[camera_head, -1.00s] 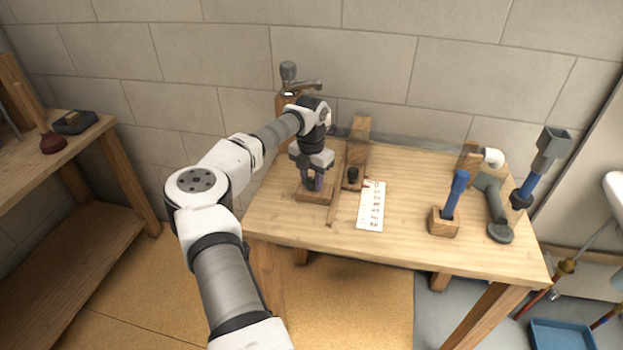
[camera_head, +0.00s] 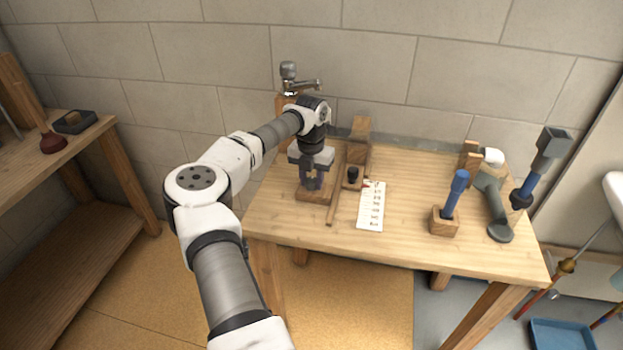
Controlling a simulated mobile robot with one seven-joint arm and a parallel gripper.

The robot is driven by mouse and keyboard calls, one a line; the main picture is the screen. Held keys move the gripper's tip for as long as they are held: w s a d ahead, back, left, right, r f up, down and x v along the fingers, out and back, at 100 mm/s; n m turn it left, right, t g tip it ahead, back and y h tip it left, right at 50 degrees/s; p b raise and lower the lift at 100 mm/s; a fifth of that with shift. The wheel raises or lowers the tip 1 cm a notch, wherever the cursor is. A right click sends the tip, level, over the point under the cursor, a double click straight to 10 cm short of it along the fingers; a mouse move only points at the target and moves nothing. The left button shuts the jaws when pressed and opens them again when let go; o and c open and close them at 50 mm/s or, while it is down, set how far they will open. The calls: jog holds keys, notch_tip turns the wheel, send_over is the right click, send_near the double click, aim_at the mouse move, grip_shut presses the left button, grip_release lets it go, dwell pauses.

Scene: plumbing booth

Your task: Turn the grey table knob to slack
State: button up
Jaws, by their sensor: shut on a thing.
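My gripper (camera_head: 312,180) points straight down over a small wooden block (camera_head: 314,196) on the left part of the workbench. Its fingers are shut on the grey table knob on that block. The fingers and the hand hide most of the knob, so its angle and any mark on it cannot be made out.
The wooden workbench (camera_head: 400,250) also bears a dark knob (camera_head: 353,174) on a wooden piece, a white marked card (camera_head: 371,206), a blue handle (camera_head: 456,187) in a block and a grey pipe (camera_head: 494,205). A tap (camera_head: 291,78) stands behind my wrist.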

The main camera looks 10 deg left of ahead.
aim_at(311, 180)
jog(key=o, duration=1)
notch_tip(311, 180, up, 14)
jog(key=shift+a+f+b, duration=0.1)
jog(key=shift+b, duration=1.1)
